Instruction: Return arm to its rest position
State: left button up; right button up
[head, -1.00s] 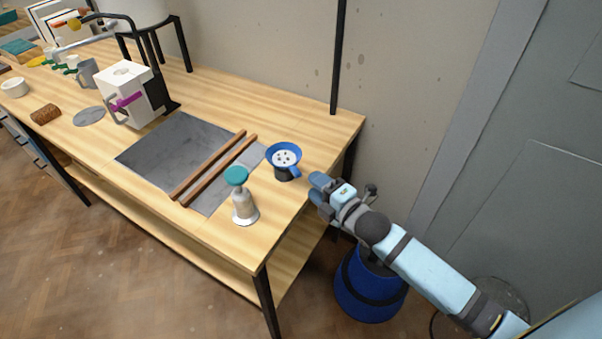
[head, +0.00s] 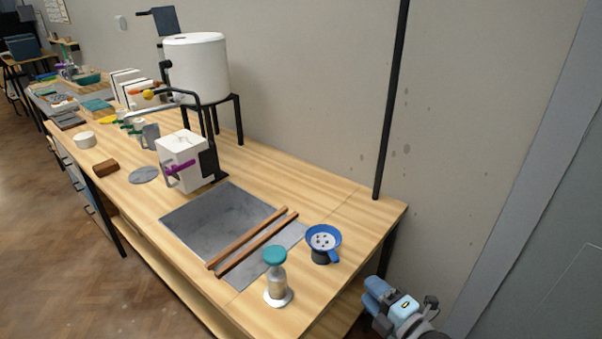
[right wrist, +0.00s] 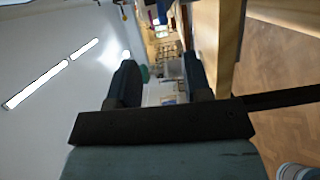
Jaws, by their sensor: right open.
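My right gripper (head: 372,297) is at the lower right of the head view, beside the right end of the wooden table (head: 350,215) and apart from it. In the right wrist view its two dark fingers (right wrist: 162,82) stand apart with nothing between them. A blue cup-shaped strainer (head: 323,243) with a white holed disc stands on the table near that end, left of the gripper. My left gripper is not in the head view.
A teal-topped bottle (head: 277,278) stands near the front edge. Two wooden strips (head: 250,242) lie across a grey slab (head: 205,222). A white block-shaped piece (head: 183,160) and a large white tank (head: 197,68) stand further back. A black post (head: 392,100) rises at the table's back corner.

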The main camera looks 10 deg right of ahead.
jog(key=s+a+f+m+g+h, duration=0.2)
jog(key=s+a+f+m+g, duration=0.1)
jog(key=s+f+m, duration=0.55)
jog(key=s+a+f+m+g+h, duration=0.1)
jog(key=s+a+f+m+g, duration=0.35)
jog(key=m, duration=0.65)
pick_arm(q)
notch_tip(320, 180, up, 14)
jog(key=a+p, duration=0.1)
jog(key=p, duration=1.6)
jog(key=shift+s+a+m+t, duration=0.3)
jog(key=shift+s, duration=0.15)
pick_arm(e)
notch_tip(320, 180, up, 13)
jog(key=s+d+t, duration=0.2)
jog(key=shift+s+r, duration=0.15)
jog(key=shift+s, duration=0.2)
